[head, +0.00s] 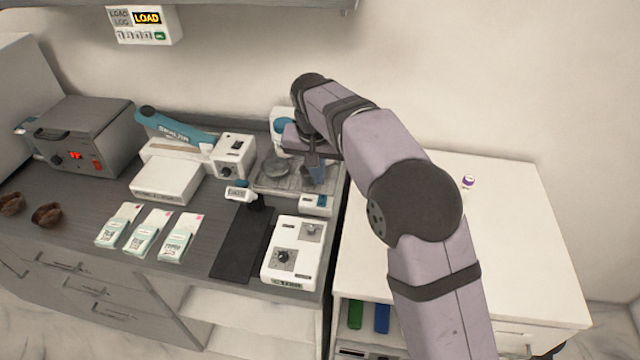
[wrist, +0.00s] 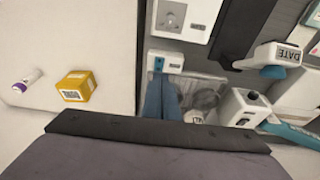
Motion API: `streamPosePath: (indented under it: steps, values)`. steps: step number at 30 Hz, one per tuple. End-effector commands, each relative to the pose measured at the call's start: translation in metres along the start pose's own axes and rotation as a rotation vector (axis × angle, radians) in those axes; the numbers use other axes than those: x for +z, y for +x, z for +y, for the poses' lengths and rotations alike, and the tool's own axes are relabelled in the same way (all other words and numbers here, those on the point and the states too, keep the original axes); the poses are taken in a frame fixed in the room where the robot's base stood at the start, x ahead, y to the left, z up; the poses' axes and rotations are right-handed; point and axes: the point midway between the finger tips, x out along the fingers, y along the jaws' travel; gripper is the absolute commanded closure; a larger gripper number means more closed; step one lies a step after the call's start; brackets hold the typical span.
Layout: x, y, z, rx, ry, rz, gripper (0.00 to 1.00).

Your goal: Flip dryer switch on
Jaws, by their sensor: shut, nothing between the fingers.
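No readable label marks the dryer, so I cannot tell for sure which device it is. A clear tray unit (head: 268,185) on the counter has a small white box with a blue switch (head: 317,201) at its front corner. The box also shows in the wrist view (wrist: 165,62), just beyond my fingertips. A white box with a black rocker switch and a knob (head: 235,155) stands to the tray's left. My gripper (head: 314,175) is shut and empty above the tray's right part; its blue-grey fingers show in the wrist view (wrist: 161,84). The switch position is too small to read.
A teal-handled sealer (head: 175,128) and grey box with red display (head: 90,140) are left. The white cabinet top (head: 510,240) at right is mostly clear. A yellow box (wrist: 76,86) stands there.

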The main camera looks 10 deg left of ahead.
Motion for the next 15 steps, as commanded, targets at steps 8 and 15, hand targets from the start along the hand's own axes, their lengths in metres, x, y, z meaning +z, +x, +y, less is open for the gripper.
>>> streamPosePath:
  steps: [8,15]
  values:
    - [0.005,-0.022,0.0,0.0,0.001,0.0,1.0]
    - [0.006,-0.025,0.0,0.0,0.0,0.0,1.0]
